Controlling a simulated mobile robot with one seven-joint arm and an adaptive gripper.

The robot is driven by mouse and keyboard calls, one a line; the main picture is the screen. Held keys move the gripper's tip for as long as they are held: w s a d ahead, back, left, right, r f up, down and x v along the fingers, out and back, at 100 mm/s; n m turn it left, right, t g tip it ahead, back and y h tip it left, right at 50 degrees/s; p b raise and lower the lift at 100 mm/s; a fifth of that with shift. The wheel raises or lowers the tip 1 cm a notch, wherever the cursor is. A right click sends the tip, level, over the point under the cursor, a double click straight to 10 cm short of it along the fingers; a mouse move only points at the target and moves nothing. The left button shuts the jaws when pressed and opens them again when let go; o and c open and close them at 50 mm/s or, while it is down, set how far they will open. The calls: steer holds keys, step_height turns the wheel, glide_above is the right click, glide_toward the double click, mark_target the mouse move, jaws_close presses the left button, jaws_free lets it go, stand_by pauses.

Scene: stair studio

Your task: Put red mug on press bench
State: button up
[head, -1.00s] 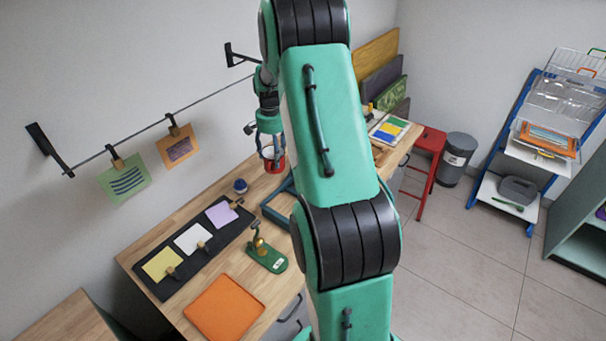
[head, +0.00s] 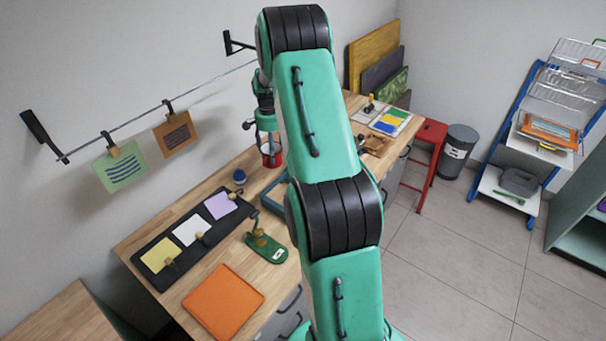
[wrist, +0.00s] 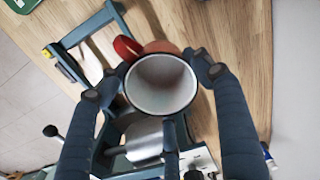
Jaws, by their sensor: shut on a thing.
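The red mug (wrist: 158,46) is gripped between the two dark fingers of my gripper (wrist: 155,78). Its opening faces the wrist camera, the white inside looks empty, and its red handle (wrist: 126,47) points to the upper left. In the head view the mug (head: 271,158) hangs under my gripper (head: 267,141), near the wall side of the wooden bench (head: 205,188). The blue-grey press frame and roller (wrist: 143,138) lie below the mug in the wrist view. My arm hides part of the bench. I cannot tell whether the mug touches the bench top.
A small blue jar (head: 239,176), a black board with cards (head: 190,232), a green stand (head: 268,248) and an orange sheet (head: 222,303) occupy the near bench. Bare wood shows beside the mug (wrist: 240,60). A line with hanging cards (head: 120,168) runs along the wall.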

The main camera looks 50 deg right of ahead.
steer(key=w+d+f+b, duration=0.2)
steer(key=w+d+b, duration=0.1)
steer(key=w, duration=0.4)
steer(key=w+d+f+n+b, duration=0.1)
steer(key=w+d+f+b, duration=0.2)
steer(key=w, duration=0.4)
steer(key=shift+w, duration=0.15)
steer(key=shift+f+b, duration=0.1)
steer(key=shift+b, duration=0.2)
steer(key=shift+f+b, duration=0.3)
steer(key=shift+f, duration=1.65)
steer(key=shift+f+b, duration=0.3)
steer(key=shift+f, duration=1.65)
steer(key=shift+f, duration=0.1)
